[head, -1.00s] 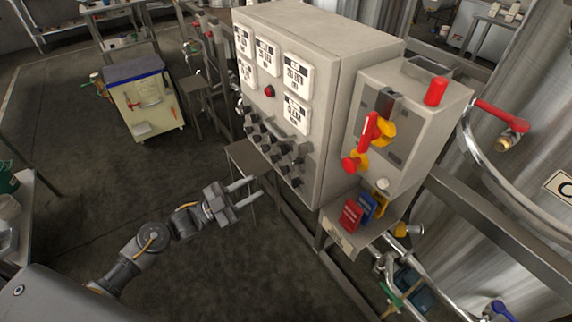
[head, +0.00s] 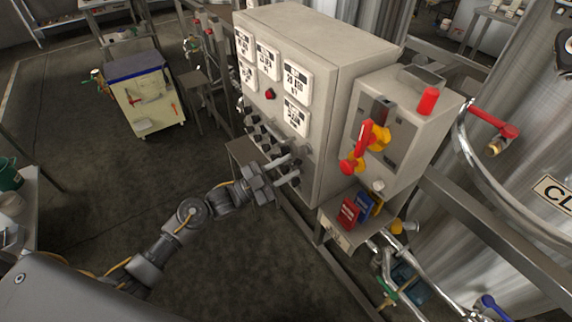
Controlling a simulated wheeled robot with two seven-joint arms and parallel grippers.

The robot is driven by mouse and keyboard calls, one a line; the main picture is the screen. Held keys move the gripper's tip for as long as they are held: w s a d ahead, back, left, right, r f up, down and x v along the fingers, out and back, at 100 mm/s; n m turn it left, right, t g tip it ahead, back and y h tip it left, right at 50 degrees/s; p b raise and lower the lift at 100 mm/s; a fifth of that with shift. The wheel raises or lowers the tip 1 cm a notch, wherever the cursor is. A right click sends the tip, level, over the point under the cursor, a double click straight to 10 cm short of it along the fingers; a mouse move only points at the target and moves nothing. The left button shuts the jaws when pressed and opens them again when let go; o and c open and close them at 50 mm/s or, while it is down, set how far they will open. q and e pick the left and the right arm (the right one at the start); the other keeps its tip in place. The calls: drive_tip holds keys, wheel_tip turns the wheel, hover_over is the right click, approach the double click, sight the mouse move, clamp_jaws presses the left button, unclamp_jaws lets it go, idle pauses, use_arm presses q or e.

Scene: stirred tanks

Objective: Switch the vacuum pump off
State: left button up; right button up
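A beige control cabinet (head: 340,110) stands in the middle of the head view. Its left face carries rows of dark rotary switches (head: 258,138) below several white gauges. I cannot read which switch belongs to the vacuum pump. My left gripper (head: 289,171) is at the lower right end of the switch rows, its two fingers apart and pointing at the panel. The fingers partly hide the lowest switches there. I cannot tell whether they touch a switch or sit around one. My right gripper is not in view.
A smaller box on the cabinet's right side has a red-and-yellow handle (head: 367,142). A tool cart (head: 150,100) stands back left.

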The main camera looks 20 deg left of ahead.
use_arm(q)
drive_tip(key=shift+d, duration=0.1)
clamp_jaws()
idle(0.4)
drive_tip(key=n+t+y+p, duration=0.1)
drive_tip(key=n, duration=0.3)
drive_tip(key=n+t+y+p, duration=0.1)
drive_tip(key=n+t+p, duration=0.1)
drive_tip(key=n, duration=0.2)
drive_tip(key=shift+s+d+r, duration=0.1)
drive_tip(key=shift+d+r, duration=0.05)
drive_tip(key=shift+r, duration=0.05)
drive_tip(key=n+t+y+p, duration=0.1)
drive_tip(key=n+p, duration=0.1)
drive_tip(key=n, duration=0.1)
drive_tip(key=n+t+y+p, duration=0.1)
drive_tip(key=n+y+p, duration=0.1)
drive_tip(key=n, duration=0.2)
drive_tip(key=shift+s+d+y, duration=0.15)
drive_tip(key=shift+y, duration=0.15)
drive_tip(key=shift+n+y+p, duration=0.6)
drive_tip(key=shift+n, duration=0.6)
drive_tip(key=shift+f, duration=0.1)
